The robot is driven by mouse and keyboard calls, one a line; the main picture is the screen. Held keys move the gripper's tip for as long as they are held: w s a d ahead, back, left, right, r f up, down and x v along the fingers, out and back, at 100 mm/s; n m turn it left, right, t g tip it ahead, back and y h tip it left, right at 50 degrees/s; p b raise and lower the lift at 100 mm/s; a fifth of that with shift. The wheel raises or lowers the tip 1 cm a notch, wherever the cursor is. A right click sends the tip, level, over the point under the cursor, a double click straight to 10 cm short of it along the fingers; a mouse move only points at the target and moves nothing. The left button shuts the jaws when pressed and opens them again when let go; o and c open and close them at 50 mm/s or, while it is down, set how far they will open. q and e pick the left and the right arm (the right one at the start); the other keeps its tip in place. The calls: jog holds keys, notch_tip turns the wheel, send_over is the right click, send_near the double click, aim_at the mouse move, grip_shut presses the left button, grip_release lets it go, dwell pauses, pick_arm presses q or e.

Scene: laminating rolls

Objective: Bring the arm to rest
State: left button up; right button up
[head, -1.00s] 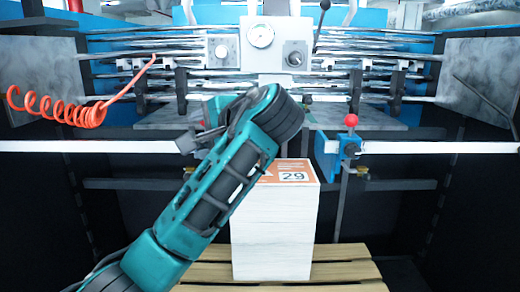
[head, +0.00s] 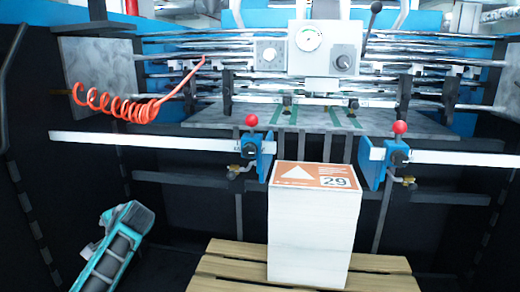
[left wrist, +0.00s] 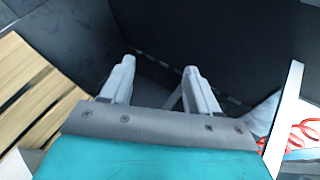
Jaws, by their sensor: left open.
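My left arm (head: 113,245) shows at the lower left of the head view, low and apart from the paper stack. Its gripper is hidden from the head view. In the left wrist view the left gripper (left wrist: 157,78) has its two grey fingers apart with nothing between them, over a dark panel. My right gripper is in neither view.
A tall white stack (head: 311,238) with an orange label marked 29 stands on a wooden pallet (head: 222,272). Behind it is a machine with a gauge panel (head: 324,48), white rails (head: 150,140), red-knobbed blue clamps (head: 258,150) and a coiled red hose (head: 118,104). Dark walls enclose the left side.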

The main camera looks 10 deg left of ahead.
pick_arm(q)
jog(key=w+d+r+n+t+h, duration=0.2)
jog(key=w+d+r+t+h, duration=0.6)
jog(key=w+d+r+t, duration=0.3)
jog(key=s+d+f+g+h, duration=0.1)
jog(key=s+d+f, duration=0.35)
jog(key=f, duration=0.25)
jog(key=s+d+f+h, duration=0.1)
jog(key=s+d+f, duration=0.2)
jog(key=s+f, duration=0.4)
jog(key=s+d+f+g+h, duration=0.1)
jog(key=s+d+f, duration=0.35)
jog(key=f, duration=0.35)
jog(key=s+d+f+g, duration=0.1)
jog(key=s+d+f, duration=0.2)
jog(key=s, duration=0.7)
jog(key=s+d+f+g, duration=0.2)
jog(key=s+d+f, duration=0.1)
jog(key=s, duration=0.7)
jog(key=shift+s+f+n+h, duration=0.3)
jog(key=shift+f+n+h, duration=0.1)
jog(key=shift+f, duration=0.45)
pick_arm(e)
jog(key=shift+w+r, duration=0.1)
pick_arm(q)
jog(key=shift+d, duration=0.1)
